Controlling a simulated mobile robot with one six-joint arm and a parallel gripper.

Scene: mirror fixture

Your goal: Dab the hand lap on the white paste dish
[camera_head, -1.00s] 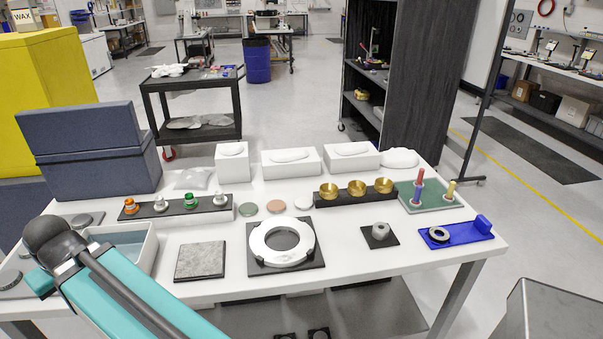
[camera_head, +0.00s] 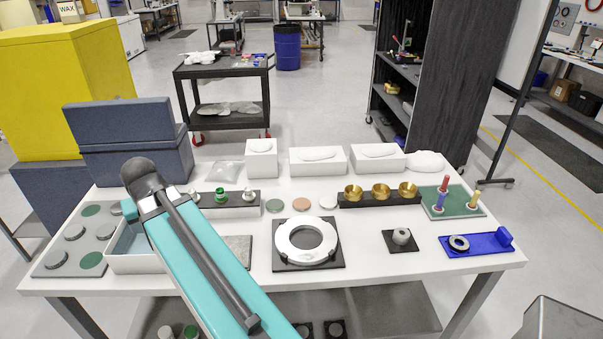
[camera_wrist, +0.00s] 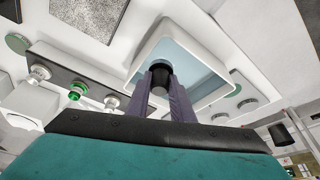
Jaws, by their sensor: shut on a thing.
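The white paste dish (camera_head: 328,202) lies on the table in the head view, at the right end of a row with a green dish (camera_head: 274,205) and a pink dish (camera_head: 301,204). In the wrist view, my gripper (camera_wrist: 160,88) is shut on a dark round piece (camera_wrist: 161,70), which appears to be the hand lap; its far end is hard to make out. It shows in front of the blue-floored white tray (camera_wrist: 143,52), and its height above it is unclear. My arm hides the gripper in the head view. The white dish is not identifiable in the wrist view.
A dark rack (camera_head: 238,199) holds small knobbed pieces; my arm covers its left part. A white ring on a black plate (camera_head: 279,265) stands at the front middle. Brass cups (camera_head: 381,190), a green peg board (camera_head: 470,209) and a blue fixture (camera_head: 480,244) stand to the right.

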